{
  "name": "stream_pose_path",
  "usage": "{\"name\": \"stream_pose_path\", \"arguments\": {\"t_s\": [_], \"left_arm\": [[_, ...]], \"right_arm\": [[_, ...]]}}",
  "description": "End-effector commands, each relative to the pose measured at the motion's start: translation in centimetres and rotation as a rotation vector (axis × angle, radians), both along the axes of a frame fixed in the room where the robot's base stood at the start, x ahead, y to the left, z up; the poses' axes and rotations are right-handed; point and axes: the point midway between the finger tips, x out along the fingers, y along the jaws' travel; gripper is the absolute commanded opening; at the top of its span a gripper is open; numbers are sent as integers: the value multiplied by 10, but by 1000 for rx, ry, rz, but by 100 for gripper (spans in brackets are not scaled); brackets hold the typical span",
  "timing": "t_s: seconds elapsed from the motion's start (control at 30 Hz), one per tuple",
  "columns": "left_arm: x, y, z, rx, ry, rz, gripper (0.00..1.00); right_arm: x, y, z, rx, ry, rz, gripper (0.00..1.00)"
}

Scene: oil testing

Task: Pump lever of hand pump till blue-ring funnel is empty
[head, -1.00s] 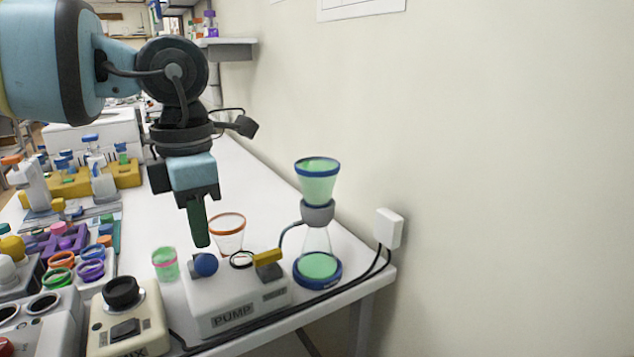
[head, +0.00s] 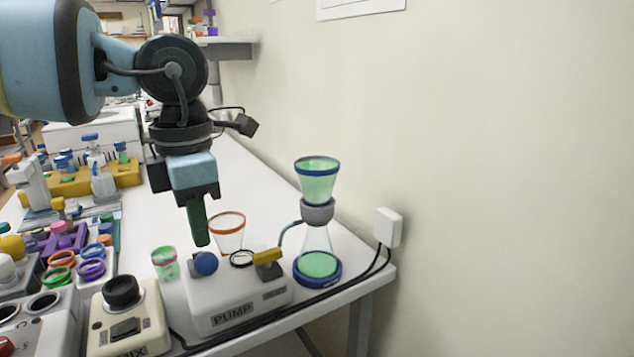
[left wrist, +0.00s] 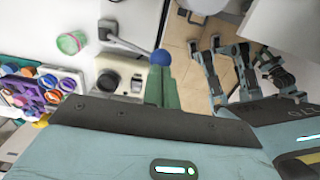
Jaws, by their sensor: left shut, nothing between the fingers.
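The white hand pump (head: 240,295), marked PUMP, stands at the table's front edge. A blue ball knob (head: 205,264), seemingly the lever's end, shows at its left, and a yellow handle (head: 267,257) at its right. The blue-ring funnel (head: 317,184) holds green liquid and sits upright on a flask (head: 318,240) with green liquid at its bottom. My left gripper (head: 202,243) points down, shut and empty, with its green fingertips just above the blue knob. In the left wrist view the knob (left wrist: 160,57) is just beyond the fingertips; contact is unclear. My right gripper is not visible in the head view.
An orange-rimmed vessel (head: 228,232) stands behind the pump and a green cup (head: 165,263) to its left. A cream mixer (head: 128,320) stands at the front left. A hose joins the flask. The wall is close on the right.

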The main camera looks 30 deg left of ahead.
Motion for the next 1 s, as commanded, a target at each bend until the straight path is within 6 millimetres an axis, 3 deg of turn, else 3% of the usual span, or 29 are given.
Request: {"name": "stream_pose_path", "arguments": {"t_s": [0.27, 1.0], "left_arm": [[0, 0, 2, 0, 0, 0, 0], [0, 0, 61, 0, -2, 1, 0]], "right_arm": [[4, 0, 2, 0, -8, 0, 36], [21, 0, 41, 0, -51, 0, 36]]}}
